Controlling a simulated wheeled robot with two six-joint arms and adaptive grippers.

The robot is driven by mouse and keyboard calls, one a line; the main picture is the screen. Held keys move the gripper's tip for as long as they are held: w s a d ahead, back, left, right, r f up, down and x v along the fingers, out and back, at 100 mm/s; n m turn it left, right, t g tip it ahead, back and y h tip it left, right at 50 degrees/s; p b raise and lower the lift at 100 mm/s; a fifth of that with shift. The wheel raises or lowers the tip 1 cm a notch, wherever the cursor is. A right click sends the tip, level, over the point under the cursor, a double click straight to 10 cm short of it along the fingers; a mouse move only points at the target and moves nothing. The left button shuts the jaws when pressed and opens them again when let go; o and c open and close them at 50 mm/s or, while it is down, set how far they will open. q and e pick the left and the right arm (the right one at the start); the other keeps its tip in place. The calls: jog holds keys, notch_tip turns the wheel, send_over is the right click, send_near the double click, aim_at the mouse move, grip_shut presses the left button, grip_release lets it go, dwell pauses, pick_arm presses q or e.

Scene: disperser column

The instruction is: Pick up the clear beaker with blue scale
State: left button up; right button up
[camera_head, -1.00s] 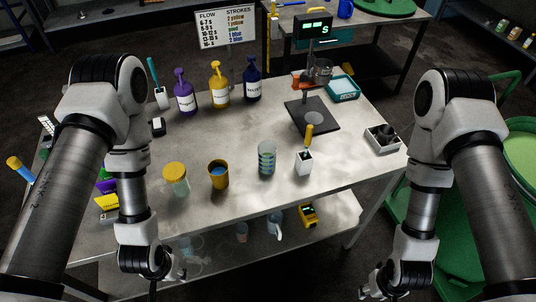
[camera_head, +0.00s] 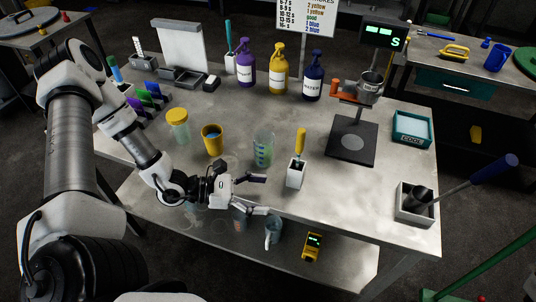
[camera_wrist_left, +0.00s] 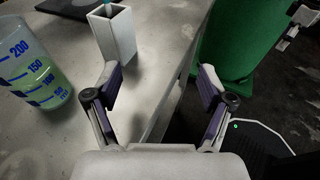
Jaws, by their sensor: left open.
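The clear beaker with blue scale (camera_head: 263,150) stands upright on the table, with greenish liquid low inside. In the left wrist view the beaker (camera_wrist_left: 35,72) is at the left edge, its blue marks 200, 150, 100 and 50 readable. My left gripper (camera_head: 262,194) is open and empty at the table's front edge, in front of the beaker and apart from it. In the left wrist view the gripper's fingers (camera_wrist_left: 158,92) are spread, with the beaker outside them to the left. My right gripper is not in view.
A white square holder (camera_head: 296,173) with a yellow-handled tool stands right of the beaker. It also shows in the left wrist view (camera_wrist_left: 115,35). A yellow cup (camera_head: 212,142) and yellow-lidded jar (camera_head: 178,127) stand left. A dark stand plate (camera_head: 352,142) is at right.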

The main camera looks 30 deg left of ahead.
aim_at(263, 142)
pick_arm(q)
jog(key=w+a+r+n+t+y, duration=0.1)
jog(key=a+n+t, duration=0.1)
jog(key=a, duration=0.1)
jog(key=w+a+r+n+t+y, duration=0.1)
jog(key=w+a+n+t+y, duration=0.1)
jog(key=a, duration=0.1)
jog(key=w+a+r+n+t+y, duration=0.1)
jog(key=w+a+t+y, duration=0.1)
jog(key=a, duration=0.2)
jog(key=shift+w+n+t, duration=0.25)
jog(key=shift+n+t, duration=0.15)
jog(key=shift+w+d+r+n+t+y+b, duration=0.1)
jog(key=shift+w+n+t+y+b, duration=0.15)
jog(key=shift+w, duration=0.35)
jog(key=shift+w+d+r+n+t+y+b, duration=0.15)
jog(key=shift+w+b, duration=0.2)
jog(key=shift+w, duration=0.2)
jog(key=x, duration=0.3)
jog(key=f+x, duration=0.1)
jog(key=x, duration=0.1)
jog(key=shift+w, duration=0.1)
jog(key=c, duration=1.1)
jog(key=shift+c, duration=0.5)
